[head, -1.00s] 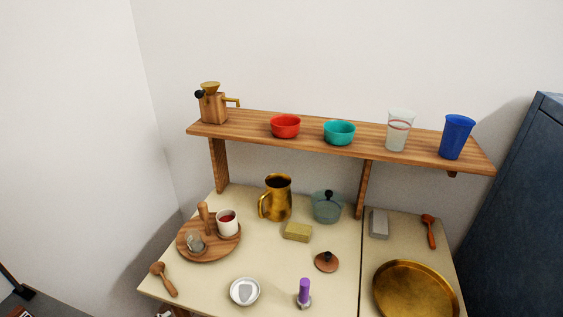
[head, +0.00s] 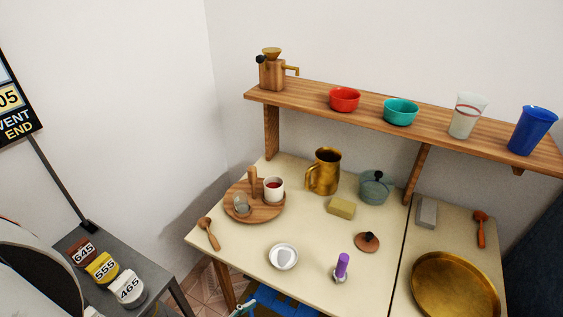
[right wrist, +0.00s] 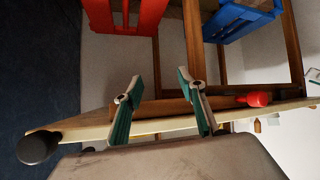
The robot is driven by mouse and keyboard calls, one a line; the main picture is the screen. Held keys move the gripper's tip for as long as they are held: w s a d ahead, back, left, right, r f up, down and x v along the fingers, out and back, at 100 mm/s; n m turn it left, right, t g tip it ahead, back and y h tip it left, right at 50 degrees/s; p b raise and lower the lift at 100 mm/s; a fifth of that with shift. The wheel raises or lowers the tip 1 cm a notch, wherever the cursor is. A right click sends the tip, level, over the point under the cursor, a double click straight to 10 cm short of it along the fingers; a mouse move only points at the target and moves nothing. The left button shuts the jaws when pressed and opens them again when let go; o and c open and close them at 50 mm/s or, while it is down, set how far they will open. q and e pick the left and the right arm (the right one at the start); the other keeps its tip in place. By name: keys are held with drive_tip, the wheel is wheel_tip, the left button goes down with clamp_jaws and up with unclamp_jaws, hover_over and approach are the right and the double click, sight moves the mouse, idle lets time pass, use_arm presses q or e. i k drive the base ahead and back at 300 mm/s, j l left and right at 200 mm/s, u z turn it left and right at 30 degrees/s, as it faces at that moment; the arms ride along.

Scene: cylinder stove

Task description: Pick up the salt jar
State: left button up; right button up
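I cannot tell for sure which item is the salt jar. A small glass jar (head: 241,204) stands on the round wooden tray at the table's left. A larger glass jar (head: 374,188) with a black knob stands at the back, beside the brass jug. My right gripper (right wrist: 160,80) is open and empty in the right wrist view, with the table edge behind its fingers. In the head view a small teal and white tip (head: 242,308) at the bottom edge looks like part of my left gripper. Its fingers are mostly cut off.
The tray (head: 272,214) also holds a white cup. A sponge (head: 341,208), brown lid (head: 367,242), white dish (head: 283,256) and purple-topped item (head: 342,266) stand on the table (head: 235,246). A shelf (head: 370,112) overhangs the back. A blue crate (right wrist: 240,20) and red crate (right wrist: 125,15) are near.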

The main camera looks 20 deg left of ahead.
sight(240, 198)
drive_tip(key=k+l, duration=0.15)
drive_tip(key=k, duration=0.25)
drive_tip(key=k+l, duration=0.15)
drive_tip(key=k, duration=0.3)
drive_tip(key=i, duration=0.5)
